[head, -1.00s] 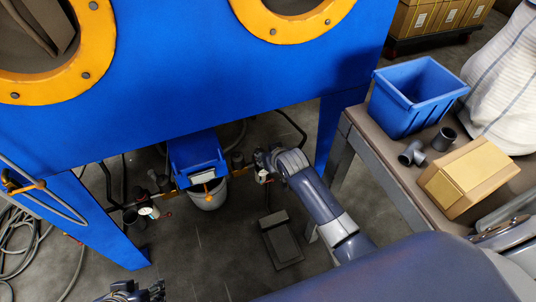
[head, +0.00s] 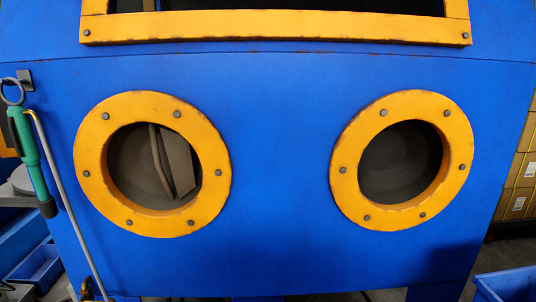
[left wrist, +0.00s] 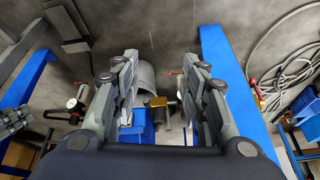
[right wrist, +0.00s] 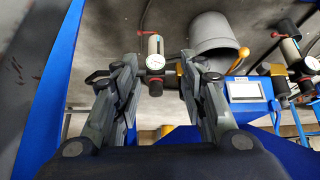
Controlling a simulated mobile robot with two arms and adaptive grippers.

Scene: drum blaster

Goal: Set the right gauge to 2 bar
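The right gauge (right wrist: 155,62) is a small white round dial on a pale cylindrical unit with a red part, seen in the right wrist view. My right gripper (right wrist: 157,66) is open, and the gauge shows between its fingertips; I cannot tell if they touch. The needle is too small to read. A white gauge also shows at the left of the left wrist view (left wrist: 72,103). A second gauge (right wrist: 313,62) is at the right edge of the right wrist view. My left gripper (left wrist: 160,62) is open and empty. Neither gripper shows in the head view.
The blue cabinet (head: 280,150) with two orange-rimmed portholes fills the head view. A grey bucket (right wrist: 212,38) and a small display (right wrist: 245,90) are beside the right gauge. A blue leg (right wrist: 55,75) stands left of it. Coiled hose (left wrist: 290,70) lies on the floor.

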